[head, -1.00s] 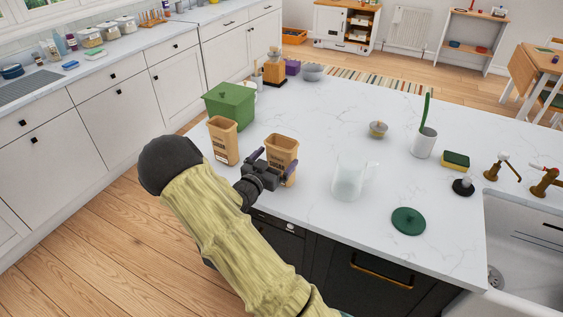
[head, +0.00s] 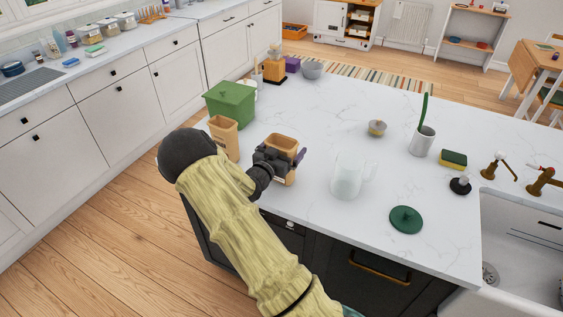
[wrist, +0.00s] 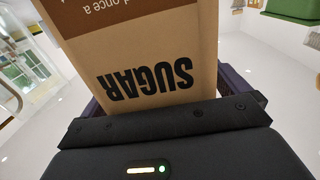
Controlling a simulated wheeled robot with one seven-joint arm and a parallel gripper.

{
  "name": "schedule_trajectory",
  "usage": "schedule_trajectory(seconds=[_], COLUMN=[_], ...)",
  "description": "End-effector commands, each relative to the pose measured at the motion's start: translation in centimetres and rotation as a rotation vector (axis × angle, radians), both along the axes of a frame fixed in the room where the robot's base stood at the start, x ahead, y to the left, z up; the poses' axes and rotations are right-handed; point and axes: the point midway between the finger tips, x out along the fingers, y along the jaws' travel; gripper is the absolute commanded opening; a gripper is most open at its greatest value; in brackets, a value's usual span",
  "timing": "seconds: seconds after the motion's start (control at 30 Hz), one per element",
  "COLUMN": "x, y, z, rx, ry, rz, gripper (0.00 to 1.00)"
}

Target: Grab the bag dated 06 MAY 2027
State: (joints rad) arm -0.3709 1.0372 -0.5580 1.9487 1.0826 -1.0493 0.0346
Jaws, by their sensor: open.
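Two brown paper bags with open tops stand upright near the counter's left front edge: a left bag (head: 223,138) and a right bag (head: 284,143). My gripper (head: 278,160) is at the right bag, its jaws open with one finger on each side. The wrist view shows this bag (wrist: 150,60) close up between the fingers, with "SUGAR" printed upside down in the picture. The gripper hides the bag's lower front in the head view. No date is readable on either bag.
A clear jug (head: 347,177) stands to the right of the right bag, with a green lid (head: 406,219) lying further right. The middle of the white counter (head: 330,110) is clear.

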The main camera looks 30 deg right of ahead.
Motion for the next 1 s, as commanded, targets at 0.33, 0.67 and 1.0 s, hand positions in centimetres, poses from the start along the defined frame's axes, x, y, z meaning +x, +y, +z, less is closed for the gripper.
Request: schedule_trajectory(seconds=[0.33, 0.67, 1.0], x=[0.0, 0.0, 0.0], y=[0.0, 0.0, 0.1], z=[0.0, 0.1, 3.0], rx=[0.0, -0.001, 0.001], ry=[0.0, -0.002, -0.005], rz=[0.0, 0.0, 0.001], gripper=[0.74, 0.54, 0.54])
